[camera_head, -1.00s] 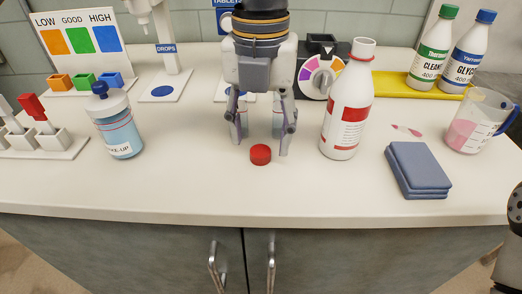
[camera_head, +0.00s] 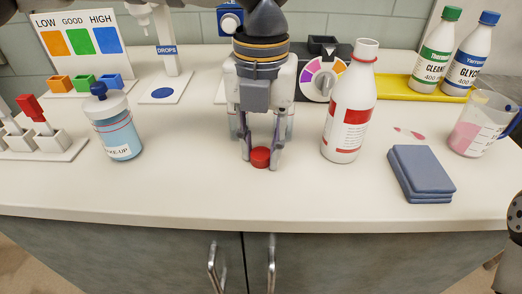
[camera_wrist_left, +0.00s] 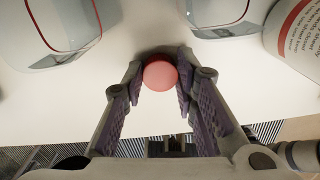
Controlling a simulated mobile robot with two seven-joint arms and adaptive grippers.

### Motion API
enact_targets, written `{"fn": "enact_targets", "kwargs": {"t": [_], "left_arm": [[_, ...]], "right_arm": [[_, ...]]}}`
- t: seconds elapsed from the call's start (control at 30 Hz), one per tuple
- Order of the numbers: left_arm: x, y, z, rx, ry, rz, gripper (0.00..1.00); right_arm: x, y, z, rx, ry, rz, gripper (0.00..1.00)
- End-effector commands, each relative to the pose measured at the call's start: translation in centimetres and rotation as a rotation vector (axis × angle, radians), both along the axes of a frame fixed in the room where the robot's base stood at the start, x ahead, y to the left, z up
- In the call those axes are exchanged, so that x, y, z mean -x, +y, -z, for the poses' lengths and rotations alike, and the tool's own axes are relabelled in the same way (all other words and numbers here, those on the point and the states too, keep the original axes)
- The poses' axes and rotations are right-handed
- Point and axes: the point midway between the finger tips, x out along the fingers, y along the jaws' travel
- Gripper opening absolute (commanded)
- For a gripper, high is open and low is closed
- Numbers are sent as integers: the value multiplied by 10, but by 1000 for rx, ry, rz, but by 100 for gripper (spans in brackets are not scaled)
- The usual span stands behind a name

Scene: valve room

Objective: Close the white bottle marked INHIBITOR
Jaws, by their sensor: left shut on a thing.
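The white bottle (camera_head: 348,105) with a red label stands upright on the counter, right of my left gripper. Its white neck has a red ring and no cap on it. Its label is too small to read in the head view; part of the bottle (camera_wrist_left: 296,38) shows at the right of the wrist view. A small red cap (camera_head: 260,157) is between the fingertips of my left gripper (camera_head: 260,160), which is shut on it at counter height. The wrist view shows the cap (camera_wrist_left: 160,75) between both finger pads.
A blue make-up bottle (camera_head: 117,127) stands left. Folded blue cloths (camera_head: 422,172) and a jug of pink liquid (camera_head: 480,125) are at right, with a pink spill (camera_head: 409,133) nearby. Clear containers (camera_wrist_left: 65,22) stand behind the gripper. The front counter strip is clear.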

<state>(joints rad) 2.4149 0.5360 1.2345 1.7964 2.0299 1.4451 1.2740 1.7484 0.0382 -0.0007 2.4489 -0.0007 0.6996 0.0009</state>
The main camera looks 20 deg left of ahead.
Motion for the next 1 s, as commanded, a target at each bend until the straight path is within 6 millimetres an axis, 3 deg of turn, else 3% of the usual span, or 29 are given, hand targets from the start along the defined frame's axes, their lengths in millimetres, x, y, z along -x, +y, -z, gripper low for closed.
{"fn": "enact_targets", "kwargs": {"t": [0.17,0.37,0.6,0.8,1.0], "left_arm": [[0,0,-6,0,-3,0,18],[1,-4,-40,-1,-9,1,18],[19,-52,-100,-2,-13,3,18],[35,-101,-117,-3,-6,3,18],[44,-127,-128,0,-3,0,18]], "right_arm": [[-1,0,-1,0,-5,0,46],[-9,0,-9,0,-30,0,46],[-22,0,-21,0,-76,1,46],[-25,0,-24,0,-88,2,46],[-27,0,-26,0,-94,2,46]]}}
